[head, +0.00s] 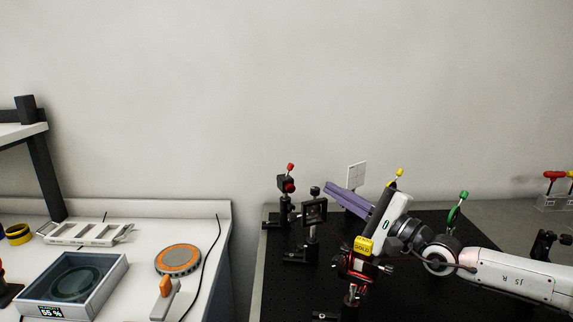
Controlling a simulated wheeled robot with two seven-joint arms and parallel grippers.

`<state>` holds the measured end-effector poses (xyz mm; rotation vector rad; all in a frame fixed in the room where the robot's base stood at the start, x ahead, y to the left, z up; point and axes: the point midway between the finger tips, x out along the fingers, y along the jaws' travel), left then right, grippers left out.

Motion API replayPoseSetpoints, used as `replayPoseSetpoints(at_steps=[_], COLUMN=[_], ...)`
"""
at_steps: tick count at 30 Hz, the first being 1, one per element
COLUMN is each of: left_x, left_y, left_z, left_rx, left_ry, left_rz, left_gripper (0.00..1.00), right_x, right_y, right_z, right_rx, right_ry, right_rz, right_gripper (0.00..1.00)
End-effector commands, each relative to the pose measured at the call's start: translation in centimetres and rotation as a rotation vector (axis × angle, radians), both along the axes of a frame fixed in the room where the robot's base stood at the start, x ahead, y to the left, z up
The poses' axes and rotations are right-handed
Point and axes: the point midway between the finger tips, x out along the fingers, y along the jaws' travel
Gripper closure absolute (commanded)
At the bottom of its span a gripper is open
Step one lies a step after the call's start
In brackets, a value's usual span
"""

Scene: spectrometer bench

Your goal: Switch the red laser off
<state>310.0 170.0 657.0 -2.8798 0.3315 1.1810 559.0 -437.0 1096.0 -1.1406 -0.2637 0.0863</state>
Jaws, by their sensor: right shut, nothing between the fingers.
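A small black post mount with a red-tipped lever on top and a red round face (287,185) stands at the back left of the black optical board; it looks like the red laser, though no label or lit state is readable. My right gripper (335,191) comes in from the right above the board. Its purple fingers are shut and empty, pointing left and slightly up. In the picture the tips are right of the red-tipped mount, with a visible gap. My left gripper is out of view.
A square black mount (314,211) stands just left of my right gripper. A yellow GOLD tag (364,246) on a red-lit mount is below it. Yellow-tipped (399,172) and green-tipped (458,207) levers stand near my arm. A white bench (140,285) is left, across a gap.

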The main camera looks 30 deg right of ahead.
Motion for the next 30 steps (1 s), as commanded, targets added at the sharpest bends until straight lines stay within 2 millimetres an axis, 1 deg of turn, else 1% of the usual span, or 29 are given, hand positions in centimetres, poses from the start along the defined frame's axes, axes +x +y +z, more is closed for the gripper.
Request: replayPoseSetpoints(at_steps=[1,3,9,17,25,30], left_x=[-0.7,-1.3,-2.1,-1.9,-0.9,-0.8], left_y=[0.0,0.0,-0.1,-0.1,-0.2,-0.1], left_z=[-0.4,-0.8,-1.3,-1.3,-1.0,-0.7], left_rx=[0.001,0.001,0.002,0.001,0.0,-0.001], left_ry=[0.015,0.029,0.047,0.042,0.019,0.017], left_rz=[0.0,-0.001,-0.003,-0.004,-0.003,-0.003], left_gripper=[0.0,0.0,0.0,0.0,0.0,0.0], right_x=[0.0,0.0,0.0,0.8,2.6,4.1], right_y=[0.0,0.0,0.0,0.0,0.6,0.7], right_z=[0.0,0.0,0.0,0.2,0.6,0.9], right_rx=[0.001,0.001,0.001,0.001,0.002,0.005], right_ry=[0.0,0.0,0.0,-0.004,-0.005,-0.006], right_rz=[0.0,0.0,0.0,-0.004,0.0,-0.002], right_gripper=[1.0,1.0,1.0,1.0,1.0,1.0])
